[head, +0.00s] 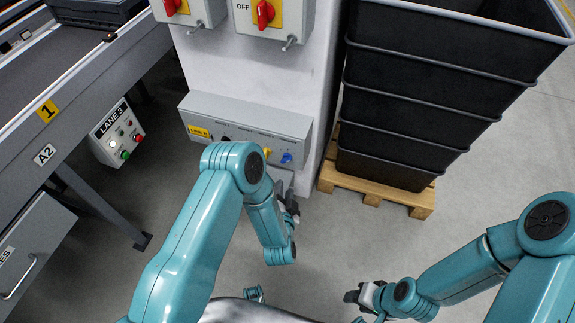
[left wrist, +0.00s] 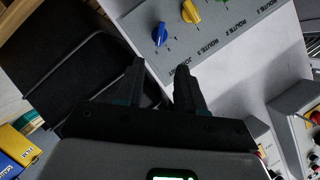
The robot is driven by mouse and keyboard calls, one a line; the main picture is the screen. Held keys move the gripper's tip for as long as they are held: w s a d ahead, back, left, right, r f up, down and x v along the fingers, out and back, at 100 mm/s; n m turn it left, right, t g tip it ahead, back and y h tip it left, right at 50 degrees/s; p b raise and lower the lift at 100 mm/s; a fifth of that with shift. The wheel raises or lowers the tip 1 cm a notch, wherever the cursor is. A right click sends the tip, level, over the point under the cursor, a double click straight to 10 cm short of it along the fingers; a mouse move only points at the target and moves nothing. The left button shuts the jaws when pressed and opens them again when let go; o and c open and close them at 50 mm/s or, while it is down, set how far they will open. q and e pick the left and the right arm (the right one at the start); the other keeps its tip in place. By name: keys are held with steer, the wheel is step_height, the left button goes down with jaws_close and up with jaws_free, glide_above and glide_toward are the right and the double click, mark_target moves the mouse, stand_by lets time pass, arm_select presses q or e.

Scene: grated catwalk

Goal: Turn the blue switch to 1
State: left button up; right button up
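The blue switch (head: 286,158) is a small rotary knob at the right end of the grey sloped control panel (head: 225,110), beside a yellow knob (head: 267,152). In the left wrist view the blue switch (left wrist: 160,34) stands beyond my fingertips, not touched; its marks are too small to read. My left gripper (head: 291,206) is just in front of the panel, below the blue switch. In the left wrist view my left gripper (left wrist: 160,72) has its two dark fingers apart with nothing between them. My right gripper (head: 355,297) is low at the front, away from the panel; its opening is unclear.
Stacked black crates (head: 400,145) stand on a wooden pallet (head: 375,193) right of the panel. Red-handled switches (head: 264,14) are above it. A conveyor (head: 60,75) with a LANE 3 button box (head: 118,133) is at left. The floor before the pallet is clear.

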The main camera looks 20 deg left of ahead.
mark_target(286, 162)
arm_select(q)
steer(key=b+x, duration=0.2)
steer(key=x, duration=1.1)
steer(key=shift+w+r, duration=0.1)
jaws_close()
